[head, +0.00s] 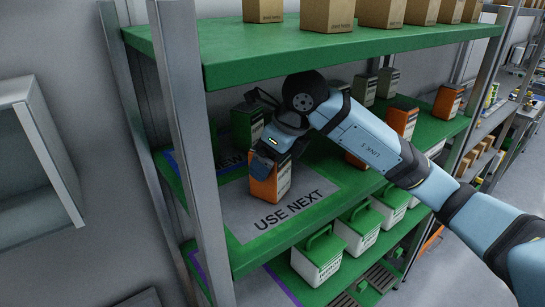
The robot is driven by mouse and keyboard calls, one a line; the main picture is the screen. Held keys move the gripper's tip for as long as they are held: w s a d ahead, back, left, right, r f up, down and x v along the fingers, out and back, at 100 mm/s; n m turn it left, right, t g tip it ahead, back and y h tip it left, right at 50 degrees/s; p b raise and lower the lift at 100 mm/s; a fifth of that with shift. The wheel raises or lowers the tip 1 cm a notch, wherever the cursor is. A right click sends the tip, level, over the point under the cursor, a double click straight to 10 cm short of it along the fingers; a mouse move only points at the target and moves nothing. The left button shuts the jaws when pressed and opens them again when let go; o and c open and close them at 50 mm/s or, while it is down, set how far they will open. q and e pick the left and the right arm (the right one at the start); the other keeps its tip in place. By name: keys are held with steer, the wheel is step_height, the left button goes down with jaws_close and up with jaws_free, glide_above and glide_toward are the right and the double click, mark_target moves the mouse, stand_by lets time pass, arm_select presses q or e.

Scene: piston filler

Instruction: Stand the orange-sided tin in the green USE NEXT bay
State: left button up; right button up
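The orange-sided tin (268,190) is upright over the grey mat marked USE NEXT (318,190) on the green middle shelf. Its base is at or very near the mat, behind the lettering; I cannot tell if it touches. My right gripper (266,163) reaches in from the right and has its dark fingers around the tin's upper part, apparently closed on it. The gripper hides the tin's top. My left gripper is not in view.
A green-grey tin (246,124) stands behind left, near a partly hidden NEW label (231,161). The upper shelf (300,50) with cardboard boxes is close above. A metal post (190,140) stands left. White-and-green containers (319,258) sit below.

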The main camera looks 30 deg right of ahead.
steer(key=shift+w+a+r+p, duration=0.1)
steer(key=shift+r+p, duration=0.15)
steer(key=shift+p, duration=0.05)
steer(key=s+d+b, duration=0.3)
steer(key=s+d, duration=0.3)
steer(key=s, duration=0.5)
steer(key=shift+d+r+b, duration=0.2)
steer(key=shift+r+b, duration=0.2)
steer(key=shift+r, duration=0.05)
steer(key=shift+w, duration=0.1)
